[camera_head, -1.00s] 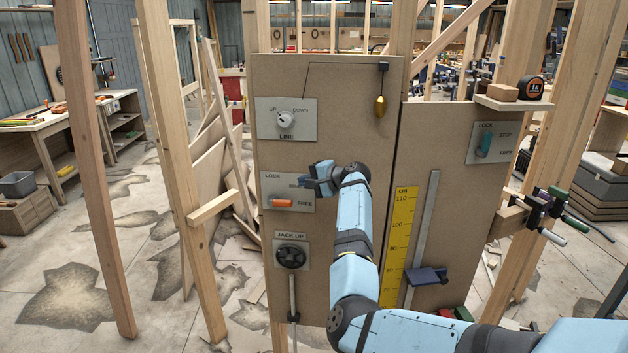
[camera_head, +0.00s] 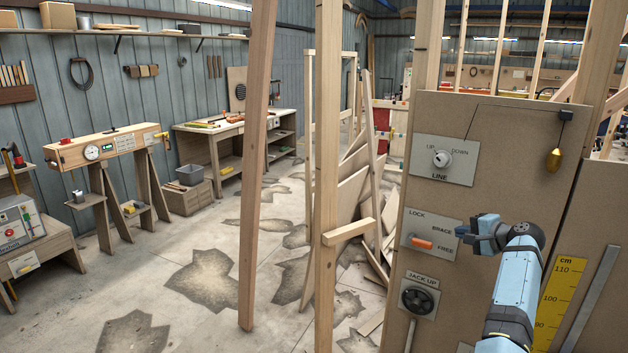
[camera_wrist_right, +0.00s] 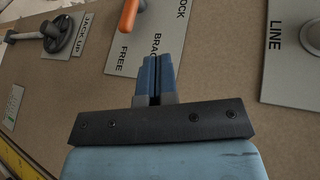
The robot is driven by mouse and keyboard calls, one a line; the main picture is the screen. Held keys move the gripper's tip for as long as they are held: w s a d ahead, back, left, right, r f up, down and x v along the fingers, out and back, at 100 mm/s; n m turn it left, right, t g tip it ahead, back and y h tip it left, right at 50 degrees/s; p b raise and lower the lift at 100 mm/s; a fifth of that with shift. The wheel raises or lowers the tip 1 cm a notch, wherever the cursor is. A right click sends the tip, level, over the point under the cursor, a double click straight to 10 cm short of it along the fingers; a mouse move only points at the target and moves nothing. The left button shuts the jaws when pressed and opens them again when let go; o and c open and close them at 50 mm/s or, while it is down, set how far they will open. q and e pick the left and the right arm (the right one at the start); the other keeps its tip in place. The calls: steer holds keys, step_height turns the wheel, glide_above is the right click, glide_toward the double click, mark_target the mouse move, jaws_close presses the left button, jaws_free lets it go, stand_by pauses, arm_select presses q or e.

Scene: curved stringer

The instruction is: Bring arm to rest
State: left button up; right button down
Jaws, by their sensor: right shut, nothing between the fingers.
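My right arm (camera_head: 515,285) reaches up from the lower right in the head view, in front of a brown panel. Its gripper (camera_head: 466,236) is shut and empty, just right of the brace plate (camera_head: 431,234) with its orange lever (camera_head: 422,243). The lever points toward FREE. In the right wrist view the blue fingers (camera_wrist_right: 158,75) are together, with the brace plate (camera_wrist_right: 150,45) behind them and the orange lever (camera_wrist_right: 130,14) ahead, apart from the tips. My left gripper is not in view.
Open floor (camera_head: 190,270) lies further left, before a workbench (camera_head: 225,130).

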steer(key=s+a+f+n+g+h+p, duration=0.1)
steer(key=s+a+f+n+h, duration=0.25)
steer(key=s+f, duration=0.75)
steer(key=s+a+f+n+g+h, duration=0.1)
steer(key=s+a+f+n+h, duration=0.25)
steer(key=s+f, duration=0.75)
steer(key=s+a+f+n+y, duration=0.2)
steer(key=s+a+f+n, duration=0.1)
steer(key=s+a, duration=0.6)
steer(key=s+a+f+n+y+p, duration=0.1)
steer(key=s+a+f+n, duration=0.3)
steer(key=s+a, duration=0.6)
steer(key=s+n+y, duration=0.1)
steer(key=s+n, duration=0.1)
steer(key=s, duration=0.4)
steer(key=shift+s+a+f+t, duration=0.2)
steer(key=shift+s+a+t, duration=0.05)
steer(key=shift+s+t, duration=0.1)
